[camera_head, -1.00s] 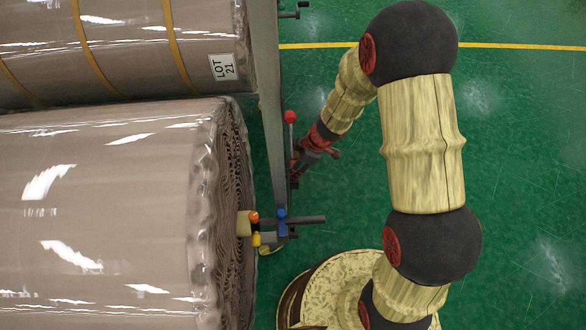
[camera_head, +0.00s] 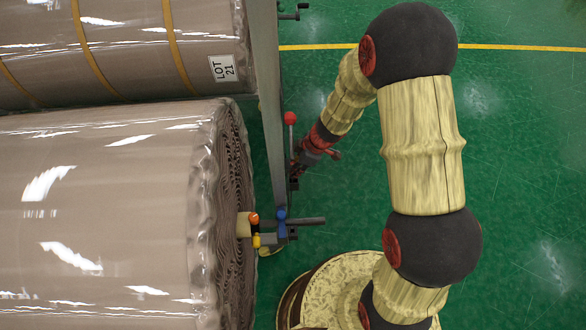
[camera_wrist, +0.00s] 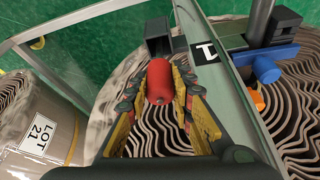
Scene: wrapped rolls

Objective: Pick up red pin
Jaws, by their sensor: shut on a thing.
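The red pin (camera_wrist: 158,82) shows as a short red cylinder between the two fingers in the wrist view. My gripper (camera_wrist: 160,105) is shut on it, with worn yellow finger pads at either side. The far end of the pin is by a dark block (camera_wrist: 158,38) on the grey frame; I cannot tell whether it is still seated there.
A blue part (camera_head: 281,216), an orange knob (camera_head: 253,218) and a yellow one (camera_head: 256,240) are lower on the frame. Large wrapped rolls (camera_head: 110,200) fill the left. Green floor (camera_head: 520,130) is clear at right.

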